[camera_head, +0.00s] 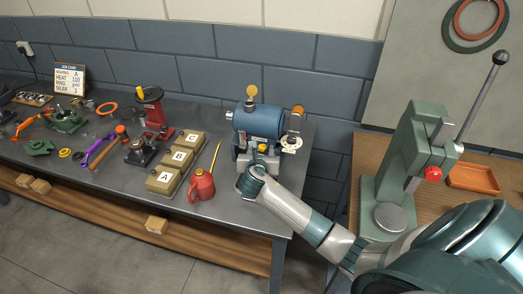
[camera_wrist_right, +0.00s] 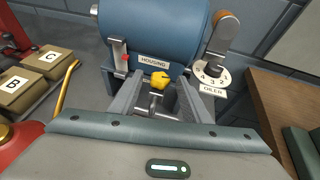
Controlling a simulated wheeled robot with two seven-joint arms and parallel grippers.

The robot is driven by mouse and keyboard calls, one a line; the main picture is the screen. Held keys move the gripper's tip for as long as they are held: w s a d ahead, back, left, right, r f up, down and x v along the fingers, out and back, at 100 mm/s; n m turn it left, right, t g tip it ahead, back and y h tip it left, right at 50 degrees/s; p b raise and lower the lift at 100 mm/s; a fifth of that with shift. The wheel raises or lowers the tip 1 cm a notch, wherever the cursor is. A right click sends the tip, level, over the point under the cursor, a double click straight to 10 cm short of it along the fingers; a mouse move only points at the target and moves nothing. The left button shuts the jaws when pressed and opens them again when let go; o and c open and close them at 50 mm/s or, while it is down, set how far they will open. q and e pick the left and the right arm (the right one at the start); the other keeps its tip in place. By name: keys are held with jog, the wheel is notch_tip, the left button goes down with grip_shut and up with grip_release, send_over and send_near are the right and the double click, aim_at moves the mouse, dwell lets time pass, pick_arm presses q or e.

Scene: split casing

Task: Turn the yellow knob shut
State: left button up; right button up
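The blue housing (camera_head: 257,121) stands at the right end of the grey bench, labelled HOUSING in the wrist view (camera_wrist_right: 150,28). A small yellow knob (camera_wrist_right: 160,81) is low on its front; it also shows in the head view (camera_head: 262,148). My right gripper (camera_wrist_right: 160,88) is open at the housing's front, one finger on each side of the knob, with the tips close to it. I cannot tell whether either finger touches it. Another yellow round part (camera_head: 252,91) tops the housing. My left gripper is not in view.
The oiler dial (camera_wrist_right: 212,74) with an orange-topped handle (camera_wrist_right: 222,32) is just right of the housing. A red oil can (camera_head: 201,186) and tan boxes A, B and C (camera_head: 178,160) stand to the left. A green press (camera_head: 405,160) stands on the right-hand table.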

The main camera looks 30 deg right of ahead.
jog(key=c, duration=1)
jog(key=m+g+h, duration=0.2)
jog(key=m+g, duration=0.1)
jog(key=w+a+m+g+h, duration=0.1)
jog(key=m, duration=0.1)
jog(key=shift+w+g, duration=0.1)
jog(key=shift+g, duration=0.3)
jog(key=m+g+b, duration=0.3)
jog(key=g+b, duration=0.1)
jog(key=b, duration=0.1)
jog(key=w+m+g+b, duration=0.1)
jog(key=m+g+b, duration=0.3)
jog(key=b, duration=0.2)
jog(key=w+m+g+b, duration=0.1)
jog(key=m+g+b, duration=0.2)
jog(key=b, duration=0.2)
jog(key=shift+w+d+m+g+b, duration=0.1)
jog(key=shift+w+m+g+b, duration=0.1)
jog(key=shift+m+g+b, duration=0.15)
jog(key=shift+f, duration=0.1)
